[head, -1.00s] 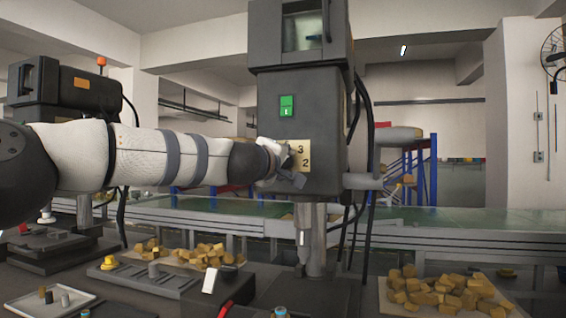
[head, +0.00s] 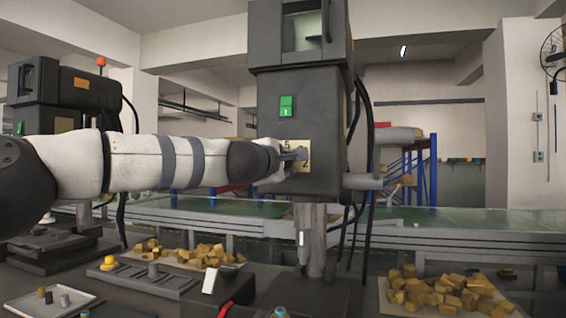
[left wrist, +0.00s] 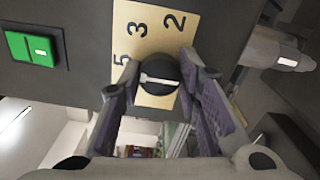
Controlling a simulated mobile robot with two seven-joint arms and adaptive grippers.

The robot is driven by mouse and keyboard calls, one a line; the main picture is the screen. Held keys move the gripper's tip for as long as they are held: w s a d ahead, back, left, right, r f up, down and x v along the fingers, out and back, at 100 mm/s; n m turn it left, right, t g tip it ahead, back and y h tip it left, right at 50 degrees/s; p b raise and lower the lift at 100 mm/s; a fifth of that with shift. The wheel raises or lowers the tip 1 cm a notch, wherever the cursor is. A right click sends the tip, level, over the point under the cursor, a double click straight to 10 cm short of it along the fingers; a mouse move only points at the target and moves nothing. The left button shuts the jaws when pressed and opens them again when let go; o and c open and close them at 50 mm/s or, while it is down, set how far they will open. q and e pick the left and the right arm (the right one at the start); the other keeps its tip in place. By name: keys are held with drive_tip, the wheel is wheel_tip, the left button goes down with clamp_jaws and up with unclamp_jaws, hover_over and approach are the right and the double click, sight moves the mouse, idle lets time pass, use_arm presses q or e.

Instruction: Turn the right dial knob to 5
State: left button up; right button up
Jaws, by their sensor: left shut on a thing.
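The black round knob (left wrist: 158,72) sits on a yellow dial plate (left wrist: 158,20) in the left wrist view. The plate shows the digits 5, 3 and 2. The knob's white line runs nearly level in that view, its left end just below the 5. My left gripper (left wrist: 160,80) is shut on the knob, one finger on each side. In the head view my left gripper (head: 287,162) reaches the plate (head: 303,148) on the dark machine (head: 315,110) from the left and hides the knob. My right gripper is not in view.
A green switch (head: 287,106) is above the plate on the machine face. Dark cables (head: 362,110) hang along the machine's right side. Trays of small yellow blocks (head: 440,293) lie below. A second machine (head: 75,90) stands at the left.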

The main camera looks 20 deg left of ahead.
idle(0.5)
use_arm(q)
drive_tip(key=o, duration=1.1)
drive_tip(key=shift+d, duration=0.1)
drive_tip(key=shift+o, duration=0.2)
drive_tip(key=s, duration=1.2)
drive_tip(key=shift+a, duration=0.25)
